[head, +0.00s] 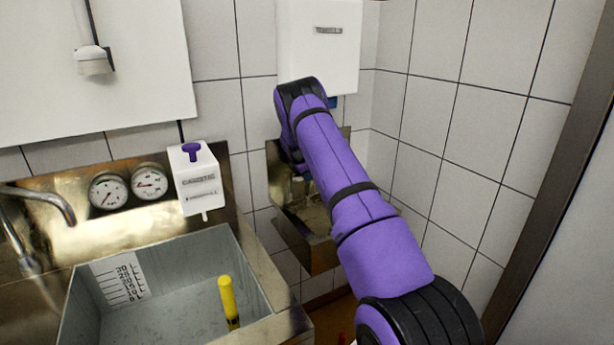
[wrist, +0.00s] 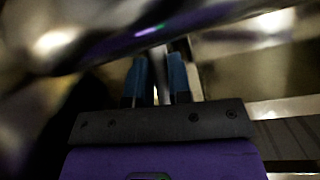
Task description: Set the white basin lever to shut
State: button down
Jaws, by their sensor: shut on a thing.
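My gripper shows in the wrist view (wrist: 158,61), with its two blue fingers closed around a narrow pale grey piece (wrist: 160,73). This looks like the basin lever, but only a short part of it shows and its setting cannot be read. In the head view my purple arm reaches to a small metal wall basin (head: 300,240). My wrist covers the upper part of this basin, and my fingertips are hidden there. A blurred shiny metal surface fills the top of the wrist view.
A white dispenser (head: 318,50) hangs above the basin. At left stand a large grey sink (head: 180,260) with a yellow-handled item (head: 228,300), a white caustic box (head: 198,180), two gauges (head: 150,182) and a tap (head: 45,200). A tiled wall is close on the right.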

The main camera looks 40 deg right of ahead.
jog(key=m, duration=0.1)
jog(key=s+a+m+g, duration=0.1)
jog(key=s+m, duration=0.1)
jog(key=m, duration=0.1)
jog(key=shift+a+g, duration=0.25)
jog(key=shift+g, duration=0.05)
jog(key=s+a+m+g+y, duration=0.1)
jog(key=a+m+g+y, duration=0.2)
jog(key=a+m, duration=0.3)
jog(key=shift+s+m, duration=0.35)
jog(key=shift+m, duration=1.85)
jog(key=c, duration=1.1)
grip_release()
jog(key=shift+o, duration=0.2)
